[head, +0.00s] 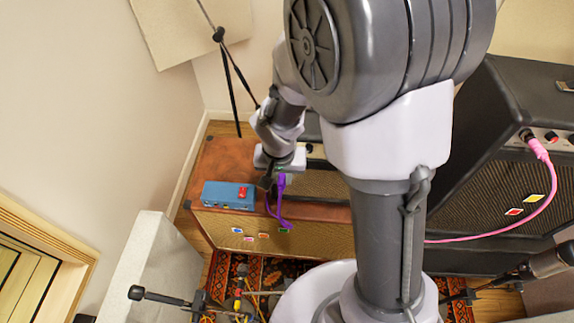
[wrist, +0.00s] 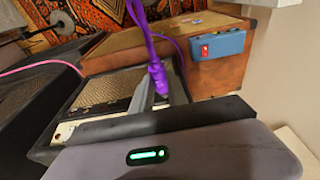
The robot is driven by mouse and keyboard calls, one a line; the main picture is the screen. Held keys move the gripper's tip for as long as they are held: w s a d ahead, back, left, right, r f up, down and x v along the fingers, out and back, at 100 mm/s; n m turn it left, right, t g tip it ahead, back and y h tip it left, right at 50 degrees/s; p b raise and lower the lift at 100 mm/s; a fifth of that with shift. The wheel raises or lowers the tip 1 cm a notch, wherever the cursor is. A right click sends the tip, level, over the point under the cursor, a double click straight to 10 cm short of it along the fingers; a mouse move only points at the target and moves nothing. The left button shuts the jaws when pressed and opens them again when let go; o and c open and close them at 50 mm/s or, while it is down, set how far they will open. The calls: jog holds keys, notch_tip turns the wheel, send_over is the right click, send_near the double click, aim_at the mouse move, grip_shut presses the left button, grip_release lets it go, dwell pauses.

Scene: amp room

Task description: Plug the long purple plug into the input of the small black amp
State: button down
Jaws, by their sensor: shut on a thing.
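My gripper (head: 268,182) is shut on the purple plug (wrist: 157,82), which shows between its fingers in the wrist view. In the head view the purple plug (head: 281,181) is at the gripper, with its purple cable (head: 270,208) hanging in front of the brown amp. The small black amp (wrist: 96,104) is beyond and left of the fingers in the wrist view, its pale control panel (wrist: 64,131) partly showing. In the head view my arm hides most of this amp (head: 316,153). I cannot make out its input or the plug's tip.
The brown amp (head: 222,160) carries a blue box (head: 229,195) with a red switch. A large black amp (head: 500,110) at right has a pink plug (head: 537,147) at its panel. A microphone stand (head: 231,85) stands behind. A patterned rug (head: 240,268) and stands are in front.

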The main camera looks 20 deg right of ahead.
jog(key=w, duration=0.1)
jog(key=w+d+p, duration=0.1)
jog(key=w, duration=0.1)
jog(key=w+d+f+p, duration=0.1)
jog(key=w, duration=0.1)
jog(key=shift+w+d, duration=0.1)
jog(key=shift+d, duration=0.15)
jog(key=shift+w+d+f+b, duration=0.1)
jog(key=shift+w+f+b, duration=0.1)
jog(key=shift+b, duration=0.15)
dwell(0.5)
jog(key=shift+w, duration=0.2)
dwell(0.4)
jog(key=shift+w+d, duration=0.2)
jog(key=shift+w+d+f+b, duration=0.1)
jog(key=shift+w+d+b, duration=0.05)
jog(key=shift+w+b, duration=0.3)
dwell(0.9)
